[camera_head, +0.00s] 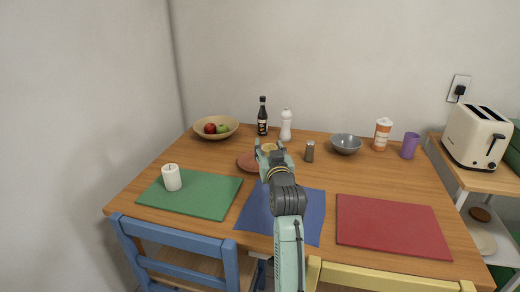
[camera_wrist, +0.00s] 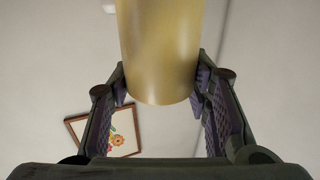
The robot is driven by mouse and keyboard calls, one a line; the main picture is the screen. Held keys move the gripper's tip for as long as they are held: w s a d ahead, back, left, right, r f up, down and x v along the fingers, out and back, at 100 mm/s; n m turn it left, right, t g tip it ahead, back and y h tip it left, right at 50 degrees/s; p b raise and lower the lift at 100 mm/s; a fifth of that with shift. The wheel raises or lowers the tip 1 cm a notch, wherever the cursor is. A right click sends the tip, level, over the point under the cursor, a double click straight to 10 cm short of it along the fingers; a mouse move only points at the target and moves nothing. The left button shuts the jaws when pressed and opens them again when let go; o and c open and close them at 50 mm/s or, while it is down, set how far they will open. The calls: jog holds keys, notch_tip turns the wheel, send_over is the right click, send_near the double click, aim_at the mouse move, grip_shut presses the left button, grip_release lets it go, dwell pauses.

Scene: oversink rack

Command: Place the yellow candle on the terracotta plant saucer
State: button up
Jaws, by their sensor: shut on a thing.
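The yellow candle (camera_wrist: 160,45) is between the two fingers of my gripper (camera_wrist: 160,88) in the wrist view, with both finger pads against its sides. In the head view, a small part of the candle (camera_head: 269,147) shows at the tips of my gripper (camera_head: 269,151). The terracotta plant saucer (camera_head: 247,162) lies on the table just left of my gripper. My gripper and arm hide its right part. I cannot tell whether the candle is above the saucer or touching it.
A soy sauce bottle (camera_head: 262,117) and a white shaker (camera_head: 286,125) stand behind my gripper. The blue mat (camera_head: 312,215) is under my arm.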

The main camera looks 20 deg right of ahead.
jog(key=w+d+f+p, duration=0.1)
jog(key=w+f+p, duration=0.1)
jog(key=w, duration=0.4)
jog(key=w+d+f+p, duration=0.1)
jog(key=w+f+p, duration=0.1)
jog(key=w, duration=0.4)
jog(key=shift+d+f+p, duration=0.2)
jog(key=shift+f+p, duration=0.05)
jog(key=shift+p, duration=0.05)
jog(key=shift+f+b, duration=0.4)
jog(key=shift+b, duration=0.05)
jog(key=shift+f+b, duration=0.25)
jog(key=shift+b, duration=0.05)
jog(key=o, duration=1.3)
